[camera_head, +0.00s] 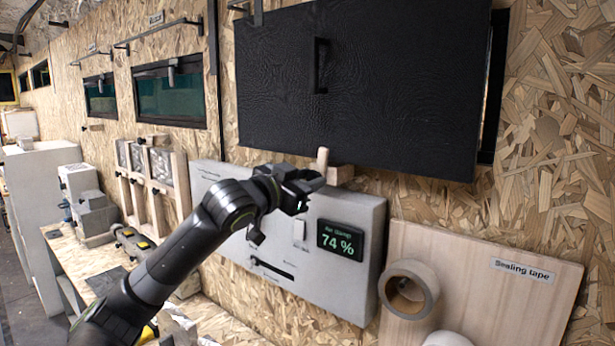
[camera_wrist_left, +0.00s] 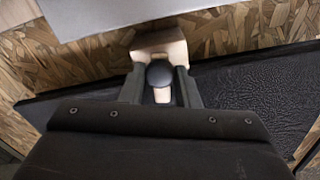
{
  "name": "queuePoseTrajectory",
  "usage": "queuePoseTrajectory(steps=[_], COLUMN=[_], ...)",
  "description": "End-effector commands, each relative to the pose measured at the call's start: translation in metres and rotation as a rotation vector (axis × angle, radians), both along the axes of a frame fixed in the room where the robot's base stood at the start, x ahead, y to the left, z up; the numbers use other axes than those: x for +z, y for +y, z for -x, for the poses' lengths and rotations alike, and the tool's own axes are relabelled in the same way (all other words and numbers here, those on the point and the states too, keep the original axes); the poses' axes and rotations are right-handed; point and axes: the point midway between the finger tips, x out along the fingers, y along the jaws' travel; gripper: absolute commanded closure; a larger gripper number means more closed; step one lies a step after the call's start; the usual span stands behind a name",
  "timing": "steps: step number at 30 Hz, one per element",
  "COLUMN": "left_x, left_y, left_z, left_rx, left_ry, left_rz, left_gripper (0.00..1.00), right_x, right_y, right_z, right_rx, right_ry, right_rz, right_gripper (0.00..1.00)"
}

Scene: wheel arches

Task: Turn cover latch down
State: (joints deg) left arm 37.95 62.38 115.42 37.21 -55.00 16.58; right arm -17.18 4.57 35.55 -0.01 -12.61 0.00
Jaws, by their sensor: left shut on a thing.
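The black cover (camera_head: 400,80) hangs on the chipboard wall, with a dark handle (camera_head: 320,66) on its face. At its lower edge is a small wooden latch (camera_head: 322,160), pointing upward in the head view, beside a wooden block (camera_head: 342,173). My left gripper (camera_head: 308,184) is at the latch and partly hides it. In the left wrist view the two fingers (camera_wrist_left: 160,88) are shut on the latch (camera_wrist_left: 162,96). A dark round knob (camera_wrist_left: 159,73) and the wooden block (camera_wrist_left: 158,44) lie just beyond. The cover also fills part of that view (camera_wrist_left: 250,85). My right gripper is out of view.
A grey box (camera_head: 345,285) with a "74 %" display (camera_head: 340,241) stands below the cover. A wooden board (camera_head: 490,290) with a tape roll (camera_head: 409,289) is at the lower right. A wooden rack (camera_head: 150,185) and a cluttered bench (camera_head: 85,268) are at the left.

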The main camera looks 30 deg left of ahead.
Motion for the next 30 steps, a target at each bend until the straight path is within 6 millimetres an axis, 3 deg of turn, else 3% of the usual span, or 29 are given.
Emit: queuePoseTrajectory(steps=[30], left_x=[0.001], left_y=[0.0], left_z=[0.0], left_rx=[-0.001], left_ry=[-0.073], left_rz=[-0.943], left_gripper=[0.94], right_x=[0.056], right_y=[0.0], right_z=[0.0], right_rx=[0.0], right_ry=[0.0], right_rz=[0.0], right_gripper=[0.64])
